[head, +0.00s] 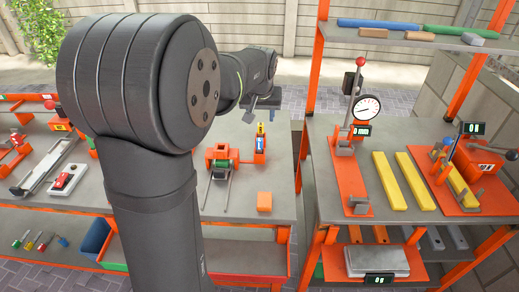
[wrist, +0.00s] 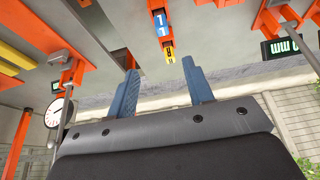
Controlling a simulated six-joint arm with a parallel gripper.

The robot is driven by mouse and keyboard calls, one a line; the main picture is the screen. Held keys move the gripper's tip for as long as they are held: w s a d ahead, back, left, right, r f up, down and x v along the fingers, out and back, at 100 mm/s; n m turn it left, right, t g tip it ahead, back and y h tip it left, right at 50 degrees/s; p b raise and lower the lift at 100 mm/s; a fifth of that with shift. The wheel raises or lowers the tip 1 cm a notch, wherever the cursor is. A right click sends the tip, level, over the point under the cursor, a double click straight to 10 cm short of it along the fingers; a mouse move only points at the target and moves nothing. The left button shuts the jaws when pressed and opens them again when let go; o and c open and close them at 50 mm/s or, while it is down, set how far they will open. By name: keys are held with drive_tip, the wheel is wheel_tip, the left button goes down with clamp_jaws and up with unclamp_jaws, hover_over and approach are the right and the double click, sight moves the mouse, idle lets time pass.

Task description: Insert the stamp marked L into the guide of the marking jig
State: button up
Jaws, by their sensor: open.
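My gripper (wrist: 160,71) is open and empty, with its two blue fingers spread. In the head view its blue fingers (head: 266,102) show small beyond my arm, above the back of the middle bench. I cannot read for certain which face is marked L. I cannot tell for certain which fixture is the marking jig.
An orange fixture with a green roller (head: 221,163) and two rails stands left of the block. An orange cube (head: 264,201) lies near the bench front. The right bench holds a dial gauge (head: 366,108) and yellow bars (head: 389,180). A shelf post (head: 312,60) rises between.

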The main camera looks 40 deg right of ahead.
sight(260, 139)
drive_tip(key=x, duration=1.2)
drive_tip(key=shift+a+x, duration=0.2)
drive_tip(key=shift+x, duration=1.1)
drive_tip(key=shift+a+x, duration=0.2)
drive_tip(key=shift+x, duration=1.15)
clamp_jaws()
